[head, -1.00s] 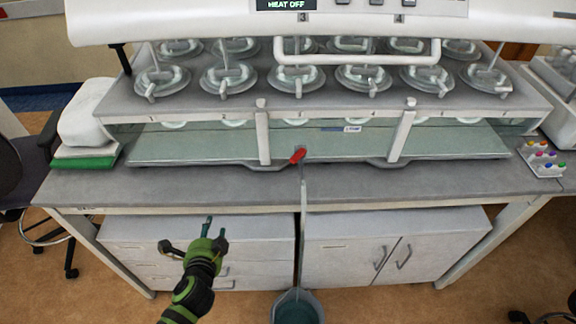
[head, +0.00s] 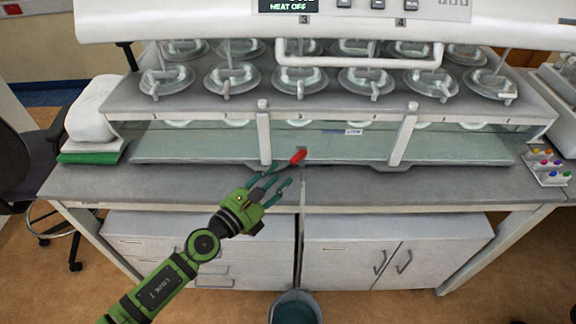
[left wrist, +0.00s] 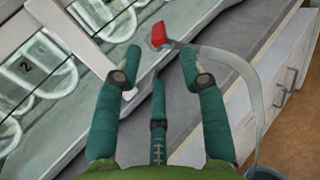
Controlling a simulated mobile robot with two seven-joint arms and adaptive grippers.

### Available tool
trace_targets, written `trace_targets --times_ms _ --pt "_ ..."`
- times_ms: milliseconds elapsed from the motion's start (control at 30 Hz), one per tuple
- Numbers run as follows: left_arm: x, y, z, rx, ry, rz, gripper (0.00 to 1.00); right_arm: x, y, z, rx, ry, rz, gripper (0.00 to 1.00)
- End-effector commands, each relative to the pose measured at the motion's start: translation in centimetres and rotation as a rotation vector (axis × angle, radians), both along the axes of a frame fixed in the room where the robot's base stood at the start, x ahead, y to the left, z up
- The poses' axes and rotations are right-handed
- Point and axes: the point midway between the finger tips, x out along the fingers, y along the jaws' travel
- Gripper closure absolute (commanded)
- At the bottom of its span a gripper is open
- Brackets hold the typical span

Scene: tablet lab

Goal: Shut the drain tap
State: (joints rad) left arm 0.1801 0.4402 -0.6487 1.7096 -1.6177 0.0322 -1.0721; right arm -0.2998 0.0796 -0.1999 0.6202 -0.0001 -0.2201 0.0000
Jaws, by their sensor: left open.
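The drain tap's red handle (head: 298,156) sits at the front edge of the water bath, above the middle of the bench front. It also shows in the left wrist view (left wrist: 159,35), just beyond my fingertips. A pale stream or tube (head: 303,205) runs down from the tap to a bucket (head: 295,308) on the floor. My left gripper (head: 272,180) is open and empty, just below and to the left of the red handle, apart from it. Its teal fingers (left wrist: 160,70) are spread in the left wrist view. My right gripper is not in view.
The dissolution apparatus with several vessels (head: 300,80) stands over the bath. A bench (head: 400,185) with cabinets (head: 385,240) below runs across. A green-and-white stack (head: 90,150) is at left and a tray of coloured items (head: 545,165) at right.

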Motion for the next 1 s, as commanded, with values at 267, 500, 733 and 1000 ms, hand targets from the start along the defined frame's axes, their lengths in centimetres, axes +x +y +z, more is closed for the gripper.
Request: trace_targets --times_ms 267,500,733,1000 --pt "3.3 -2.6 0.0 -0.005 0.002 0.001 0.59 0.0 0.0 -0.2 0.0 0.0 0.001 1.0" --pt "4.0 -3.2 0.0 -0.005 0.003 0.001 0.59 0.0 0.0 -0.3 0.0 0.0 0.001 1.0" --pt "4.0 -3.2 0.1 -0.006 0.002 0.002 0.83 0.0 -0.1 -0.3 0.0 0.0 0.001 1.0" --pt "4.0 -3.1 -0.1 -0.005 0.005 0.002 1.0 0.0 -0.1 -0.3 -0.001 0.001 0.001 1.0"
